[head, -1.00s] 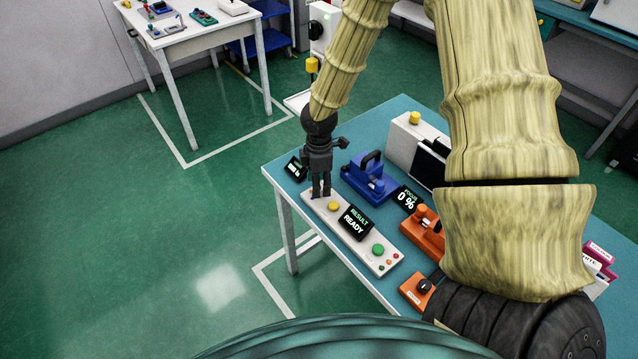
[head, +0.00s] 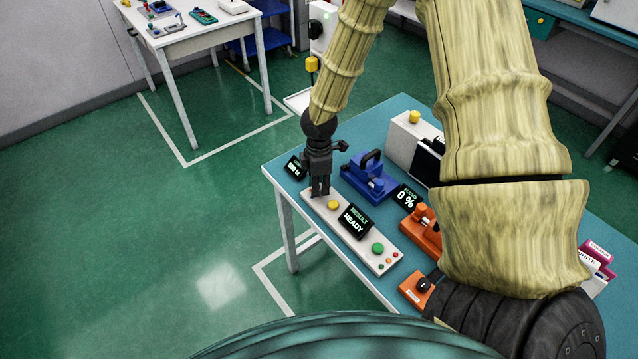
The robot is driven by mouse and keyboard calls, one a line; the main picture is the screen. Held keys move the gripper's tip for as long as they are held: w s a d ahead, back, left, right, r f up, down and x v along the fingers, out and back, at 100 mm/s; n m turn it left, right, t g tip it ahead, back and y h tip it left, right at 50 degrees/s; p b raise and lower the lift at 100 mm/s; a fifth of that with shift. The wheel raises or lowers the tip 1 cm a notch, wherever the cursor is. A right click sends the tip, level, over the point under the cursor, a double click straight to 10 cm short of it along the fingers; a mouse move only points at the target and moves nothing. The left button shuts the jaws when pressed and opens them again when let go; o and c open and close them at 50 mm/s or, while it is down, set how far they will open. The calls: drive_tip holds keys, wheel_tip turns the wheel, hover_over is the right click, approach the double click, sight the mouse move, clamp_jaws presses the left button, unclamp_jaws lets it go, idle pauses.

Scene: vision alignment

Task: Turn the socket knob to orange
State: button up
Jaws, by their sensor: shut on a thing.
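My gripper (head: 320,192) points down at the left end of the white control panel (head: 376,256) on the table. Its dark fingers are shut on a small knob there, which they hide, so its pointing direction cannot be told. The panel also carries a yellow button (head: 333,205), a "RESULT READY" display (head: 355,221) and a green button (head: 378,248). A blue fixture (head: 366,180) with a black handle stands behind the panel, and an orange fixture (head: 418,232) stands to its right, partly hidden by my arm.
A small black display (head: 295,166) stands left of my gripper. A "FOCUS 0 %" display (head: 407,198) sits between the fixtures. An orange box with a black knob (head: 423,285) is near the front edge. A white machine (head: 404,140) stands at the back of the teal table (head: 300,178).

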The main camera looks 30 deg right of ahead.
drive_tip(key=m, duration=0.6)
drive_tip(key=shift+w+p, duration=0.1)
drive_tip(key=shift+p, duration=0.3)
drive_tip(key=m, duration=0.5)
drive_tip(key=shift+w+d+m, duration=0.1)
drive_tip(key=shift+m, duration=0.2)
drive_tip(key=shift+r, duration=0.1)
drive_tip(key=o, duration=1.1)
drive_tip(key=shift+c, duration=0.2)
wheel_tip(320, 180, up, 12)
